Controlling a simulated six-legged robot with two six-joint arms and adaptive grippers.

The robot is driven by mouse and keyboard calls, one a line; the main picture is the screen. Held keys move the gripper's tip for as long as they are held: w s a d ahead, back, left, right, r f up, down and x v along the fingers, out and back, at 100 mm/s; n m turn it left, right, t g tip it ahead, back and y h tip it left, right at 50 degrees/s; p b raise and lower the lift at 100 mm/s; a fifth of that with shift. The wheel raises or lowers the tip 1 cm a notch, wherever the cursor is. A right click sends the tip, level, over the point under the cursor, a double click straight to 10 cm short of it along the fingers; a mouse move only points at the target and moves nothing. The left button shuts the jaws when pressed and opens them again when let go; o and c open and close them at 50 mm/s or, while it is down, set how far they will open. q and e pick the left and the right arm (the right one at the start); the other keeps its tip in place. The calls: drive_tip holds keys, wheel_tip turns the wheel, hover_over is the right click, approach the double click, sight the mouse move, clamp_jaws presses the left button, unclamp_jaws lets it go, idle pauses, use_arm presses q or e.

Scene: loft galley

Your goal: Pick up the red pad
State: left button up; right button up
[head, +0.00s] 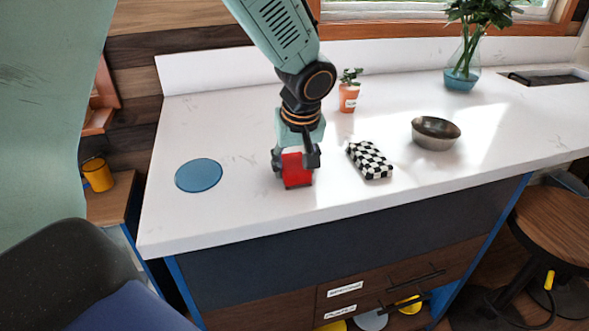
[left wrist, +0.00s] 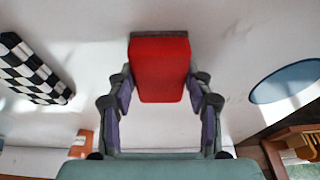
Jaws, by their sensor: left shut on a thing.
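The red pad (head: 296,172) is a small red block near the front edge of the white counter. My left gripper (head: 296,158) comes down on it from above, with a finger on each side. In the left wrist view the red pad (left wrist: 160,68) sits between the two fingers of my left gripper (left wrist: 160,85), which are shut on it. Whether its lower edge touches the counter is hard to tell. My right gripper is in neither view.
On the white counter (head: 240,215), a blue disc (head: 199,175) lies left of the gripper. A checkered block (head: 370,160) lies to the right, with a metal bowl (head: 435,133) beyond it. A potted plant (head: 348,97) and a glass vase (head: 462,75) stand farther back.

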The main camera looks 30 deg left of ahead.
sight(295, 164)
use_arm(q)
drive_tip(key=shift+a+r, duration=0.1)
drive_tip(key=shift+r, duration=0.1)
wheel_tip(295, 164, up, 10)
drive_tip(key=p, duration=0.1)
drive_tip(key=shift+f, duration=0.2)
drive_tip(key=shift+w, duration=0.1)
